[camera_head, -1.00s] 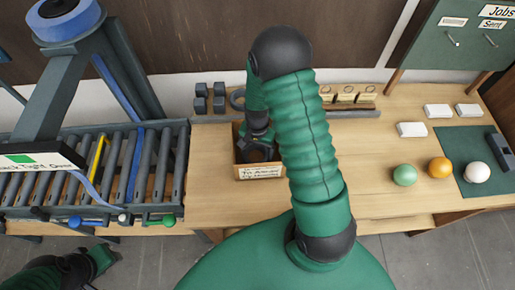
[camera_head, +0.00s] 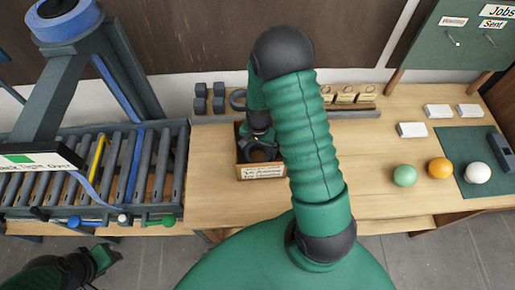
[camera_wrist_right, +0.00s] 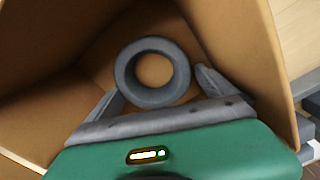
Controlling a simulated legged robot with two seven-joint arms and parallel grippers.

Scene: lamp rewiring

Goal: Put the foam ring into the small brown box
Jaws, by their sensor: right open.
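The foam ring (camera_wrist_right: 127,75) is a dark grey ring inside the small brown box (camera_wrist_right: 250,50). It sits between the spread fingers of my right gripper (camera_wrist_right: 158,85), which is open. I cannot tell whether the ring touches a finger or rests fully on the box floor. In the head view the small brown box (camera_head: 241,170) stands on the table with a label on its front, and my right gripper (camera_head: 260,146) reaches down into it. My left gripper (camera_head: 105,258) is at the lower left, away from the box; its fingers are unclear.
A roller conveyor (camera_head: 60,180) stands left of the box. Dark blocks (camera_head: 209,98) and a dark ring-shaped item (camera_head: 238,100) lie behind it. Green (camera_head: 405,175), orange (camera_head: 440,168) and white (camera_head: 477,172) balls are at the right. The table in front of them is clear.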

